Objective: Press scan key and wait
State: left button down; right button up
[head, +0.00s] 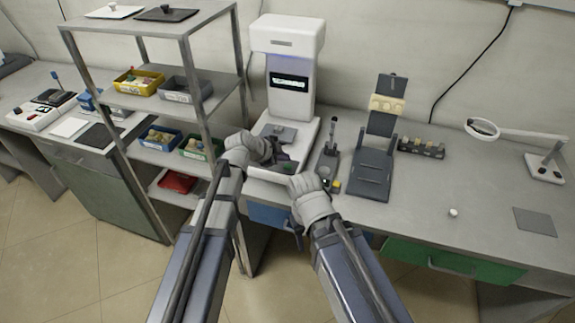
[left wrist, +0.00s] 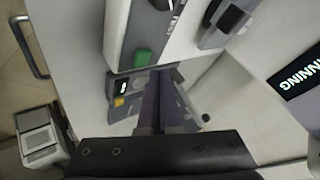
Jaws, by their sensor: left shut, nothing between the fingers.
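The white scanner (head: 287,45) stands on the bench with a lit dark screen (head: 289,81). In the left wrist view the screen (left wrist: 302,72) shows part of a word, "NNING". A green key (left wrist: 143,57) is on the front of the scanner's base. My left gripper (head: 284,163) is at the front of that base. In the left wrist view its shut, empty fingers (left wrist: 167,76) end just beside the green key; I cannot tell whether they touch it. My right gripper (head: 324,185) is low at the bench's front edge, its fingers hard to make out.
A metal rack (head: 205,100) with several bins stands left of the scanner. Right of it are a dark stand (head: 371,172), a block of small vials (head: 421,148) and a magnifier lamp (head: 482,128). The bench's right part is mostly clear, with a small white piece (head: 453,212).

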aim_at(285, 172)
pick_arm(q)
jog(key=shift+r+p, duration=2.1)
jog(key=shift+r, duration=0.25)
jog(key=shift+f, duration=0.1)
jog(key=s+a+f+n+g+y, duration=0.1)
jog(key=s+n, duration=0.3)
jog(key=s, duration=0.4)
jog(key=s+a+f+n+g+y, duration=0.2)
jog(key=s+f+n+g+y, duration=0.1)
jog(key=s, duration=0.6)
jog(key=s+a+f+n+g+y, duration=0.2)
jog(key=s+n, duration=0.4)
jog(key=s, duration=0.3)
jog(key=shift+f+n+g+y, duration=0.3)
jog(key=shift+g+y, duration=0.3)
jog(key=shift+y, duration=0.2)
